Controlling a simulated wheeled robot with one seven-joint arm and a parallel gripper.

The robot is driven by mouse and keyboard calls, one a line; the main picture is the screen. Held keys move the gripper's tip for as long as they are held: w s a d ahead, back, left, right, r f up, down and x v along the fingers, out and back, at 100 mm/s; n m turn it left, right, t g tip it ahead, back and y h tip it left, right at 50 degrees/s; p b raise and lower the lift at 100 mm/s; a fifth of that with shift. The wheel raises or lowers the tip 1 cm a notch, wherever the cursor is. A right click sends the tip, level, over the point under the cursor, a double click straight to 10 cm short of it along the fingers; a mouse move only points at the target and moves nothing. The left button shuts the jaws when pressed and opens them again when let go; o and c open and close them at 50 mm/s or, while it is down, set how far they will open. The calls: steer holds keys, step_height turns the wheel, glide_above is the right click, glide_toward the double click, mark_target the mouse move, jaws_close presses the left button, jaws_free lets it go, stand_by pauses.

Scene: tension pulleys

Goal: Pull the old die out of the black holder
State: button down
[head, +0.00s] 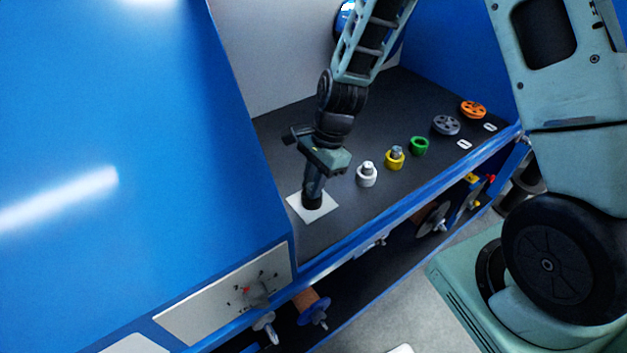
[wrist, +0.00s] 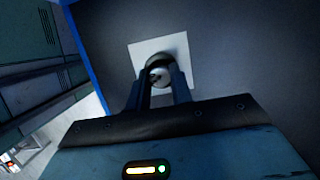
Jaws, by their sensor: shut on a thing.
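The black holder (head: 313,205) stands on a white square plate on the dark shelf, in the head view. My gripper (head: 315,190) points down at it from above. In the wrist view my gripper (wrist: 163,92) is shut on the old die (wrist: 157,72), a small grey round piece with dark marks on top. The die sits at or just above the holder, which is mostly hidden under it and my fingers. I cannot tell whether the die is still inside the holder.
To the right stand a white holder (head: 367,175) and a yellow holder (head: 395,158), each with a grey die, and a green ring (head: 419,146). Grey (head: 446,125) and orange (head: 473,109) pulleys lie farther back. A blue panel (head: 130,170) closes the left side.

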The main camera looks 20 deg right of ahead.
steer(key=shift+r+p, duration=1.5)
steer(key=shift+r, duration=0.1)
stand_by(0.3)
